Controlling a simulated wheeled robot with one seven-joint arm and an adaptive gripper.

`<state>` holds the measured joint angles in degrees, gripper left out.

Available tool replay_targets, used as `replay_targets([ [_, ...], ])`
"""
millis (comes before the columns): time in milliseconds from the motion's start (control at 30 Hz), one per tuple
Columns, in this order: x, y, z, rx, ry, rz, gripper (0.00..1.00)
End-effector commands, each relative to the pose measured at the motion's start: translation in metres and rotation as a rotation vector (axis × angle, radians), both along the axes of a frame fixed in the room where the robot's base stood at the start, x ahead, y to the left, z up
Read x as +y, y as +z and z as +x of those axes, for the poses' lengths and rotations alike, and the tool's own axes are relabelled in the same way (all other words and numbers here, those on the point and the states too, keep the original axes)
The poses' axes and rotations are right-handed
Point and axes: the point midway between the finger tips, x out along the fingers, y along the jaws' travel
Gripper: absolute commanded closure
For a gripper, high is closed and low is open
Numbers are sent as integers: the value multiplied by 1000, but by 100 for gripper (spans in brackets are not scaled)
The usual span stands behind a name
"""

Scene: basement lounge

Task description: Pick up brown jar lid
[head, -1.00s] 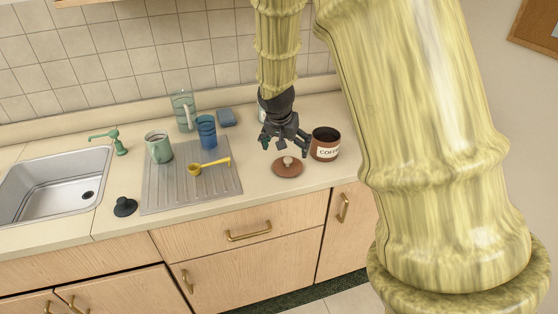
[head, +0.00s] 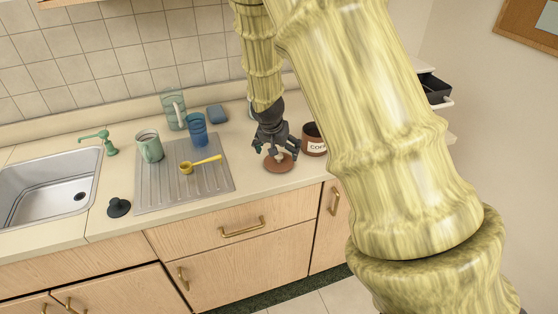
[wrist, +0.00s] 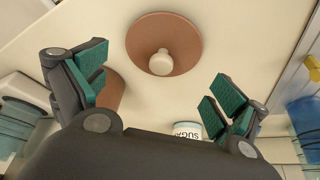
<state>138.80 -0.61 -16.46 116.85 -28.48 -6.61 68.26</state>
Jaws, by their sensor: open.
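The brown jar lid (head: 279,167) is a round disc with a pale knob, lying flat on the counter. In the wrist view the lid (wrist: 184,52) lies ahead of the fingers, its knob roughly midway between them. My gripper (head: 274,152) is just above the lid, pointing down. In the wrist view my gripper (wrist: 158,88) has its green-padded fingers spread wide with nothing between the pads. The brown coffee jar (head: 314,146) stands open beside the lid, partly hidden by my arm.
A white sugar jar (wrist: 187,130) shows behind the gripper in the wrist view. A drainboard (head: 213,183) with a yellow scoop (head: 203,163), blue cup (head: 196,135) and green mug (head: 150,148) lies left. A sink (head: 50,190) and black stopper (head: 118,207) are further left.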

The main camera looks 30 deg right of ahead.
Motion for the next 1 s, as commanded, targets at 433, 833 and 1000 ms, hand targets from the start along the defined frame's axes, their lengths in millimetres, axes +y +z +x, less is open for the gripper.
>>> replay_targets([
  [433, -9, -34, 7, 2, 1, 0, 3],
  [833, -10, -37, 8, 1, 0, 1, 16],
  [1000, -10, -37, 8, 1, 0, 1, 45],
])
